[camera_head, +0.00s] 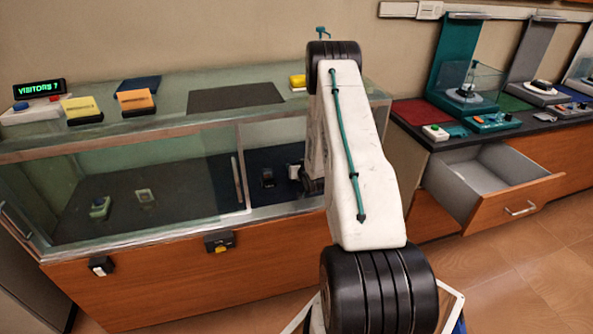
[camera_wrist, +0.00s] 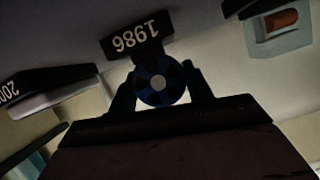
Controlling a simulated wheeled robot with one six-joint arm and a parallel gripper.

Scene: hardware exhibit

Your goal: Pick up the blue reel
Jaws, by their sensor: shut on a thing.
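In the wrist view the blue reel (camera_wrist: 159,83), a dark blue disc with a pale centre, sits between the two fingers of my gripper (camera_wrist: 160,85). The fingers are shut on its left and right sides. A black label reading 1986 (camera_wrist: 137,36) shows just beyond the reel. In the head view my white arm reaches to the display case, and my gripper (camera_head: 311,184) is inside its right part, mostly hidden behind the arm. The reel cannot be made out there. I cannot tell whether the reel still touches the case floor.
The glass case (camera_head: 130,190) has a glass front at left. A black block (camera_head: 267,177) and a white item (camera_head: 293,171) are near my gripper. A grey device with an orange part (camera_wrist: 281,22) shows in the wrist view. An open drawer (camera_head: 497,185) juts out at right.

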